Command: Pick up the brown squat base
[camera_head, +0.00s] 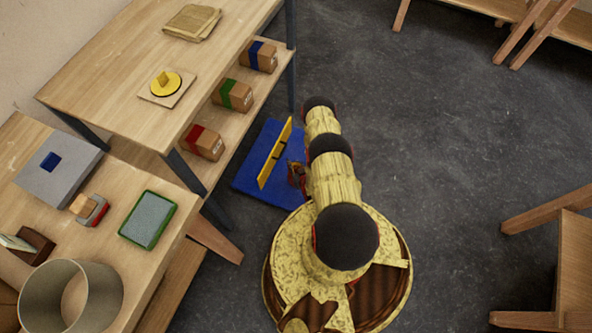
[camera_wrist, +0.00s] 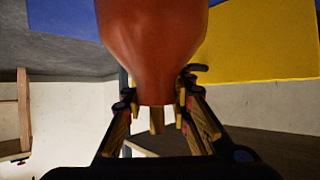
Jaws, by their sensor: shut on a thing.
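The brown squat base (camera_wrist: 155,45) fills the upper middle of the wrist view, smooth and reddish-brown, narrowing toward my gripper. My gripper (camera_wrist: 158,100) has one finger on each side of this narrow end and is shut on it. The top of the base runs out of the wrist view. In the head view my gripper (camera_head: 297,174) is small and partly hidden by my arm, low beside the yellow panel. The base cannot be made out clearly there.
A blue mat (camera_head: 250,185) lies on the dark floor, with an upright yellow panel (camera_head: 268,168) across it. A wooden shelf table (camera_head: 120,60) with several boxes stands left of it. A nearer table (camera_head: 110,185) holds a green-rimmed tray (camera_head: 148,220).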

